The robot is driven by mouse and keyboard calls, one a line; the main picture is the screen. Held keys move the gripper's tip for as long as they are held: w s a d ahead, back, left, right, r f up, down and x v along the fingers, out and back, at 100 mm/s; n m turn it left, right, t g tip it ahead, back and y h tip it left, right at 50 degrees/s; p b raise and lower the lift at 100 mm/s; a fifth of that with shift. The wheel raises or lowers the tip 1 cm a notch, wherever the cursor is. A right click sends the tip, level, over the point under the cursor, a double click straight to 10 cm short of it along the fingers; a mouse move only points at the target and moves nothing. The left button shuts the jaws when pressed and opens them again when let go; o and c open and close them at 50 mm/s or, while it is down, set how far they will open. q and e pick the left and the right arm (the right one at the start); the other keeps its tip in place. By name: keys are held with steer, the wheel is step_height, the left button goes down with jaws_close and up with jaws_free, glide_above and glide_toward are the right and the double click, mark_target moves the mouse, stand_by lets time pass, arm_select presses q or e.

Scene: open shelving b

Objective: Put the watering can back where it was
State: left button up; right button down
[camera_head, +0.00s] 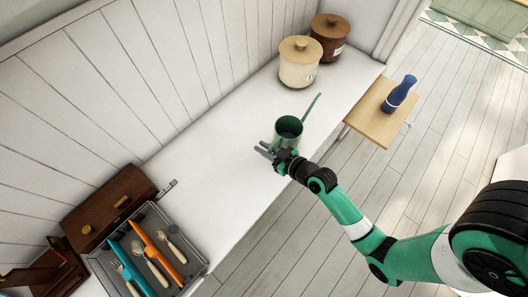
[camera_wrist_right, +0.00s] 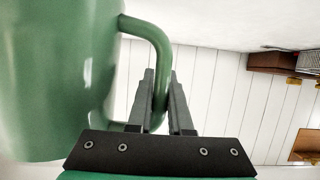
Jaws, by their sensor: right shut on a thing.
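The green watering can (camera_head: 287,130) is at the middle of the white shelf in the head view, with its thin spout (camera_head: 311,108) pointing up and right. My right gripper (camera_head: 270,149) is at its handle side. In the right wrist view the can (camera_wrist_right: 55,75) fills the left, and its curved handle (camera_wrist_right: 160,50) passes between the fingers of my right gripper (camera_wrist_right: 160,100), which are shut on it. I cannot tell whether the can's base touches the shelf. My left gripper does not show.
Two lidded canisters, cream (camera_head: 299,65) and brown (camera_head: 329,38), stand at the shelf's far end. A blue bottle (camera_head: 399,94) stands on a small wooden board (camera_head: 374,119) at right. A grey cutlery tray (camera_head: 191,246) and brown box (camera_head: 108,207) lie at lower left. The shelf (camera_head: 205,150) between is clear.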

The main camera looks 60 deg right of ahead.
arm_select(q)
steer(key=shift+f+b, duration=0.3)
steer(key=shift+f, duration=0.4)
arm_select(e)
steer(key=shift+f, duration=1.25)
steer(key=shift+f, duration=0.25)
steer(key=c, duration=0.8)
jaws_free()
steer(key=shift+c, duration=0.2)
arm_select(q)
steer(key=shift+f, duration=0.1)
